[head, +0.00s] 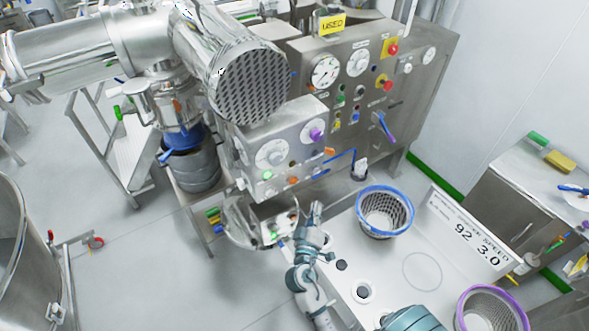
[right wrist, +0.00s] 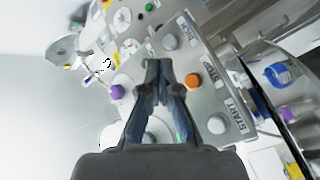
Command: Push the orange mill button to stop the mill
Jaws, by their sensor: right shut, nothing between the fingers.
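The orange mill button (right wrist: 193,80) shows in the right wrist view beside the STOP lettering, uncovered. In the head view a small orange button (head: 293,180) sits low on the front of the steel mill control box (head: 291,116). My right gripper (head: 316,208) is in front of and below this box in the head view, fingers pointing up towards it. In the right wrist view my right gripper (right wrist: 157,65) is shut and empty, its tips left of the orange button. I cannot tell the gap in depth. My left gripper is not in view.
A purple knob (right wrist: 117,91) and a pale round button (right wrist: 217,124) near START flank the fingers. A blue-rimmed basket (head: 385,212) stands on the white worktop (head: 420,272) right of my right arm. A large perforated steel cylinder (head: 250,85) overhangs the control box.

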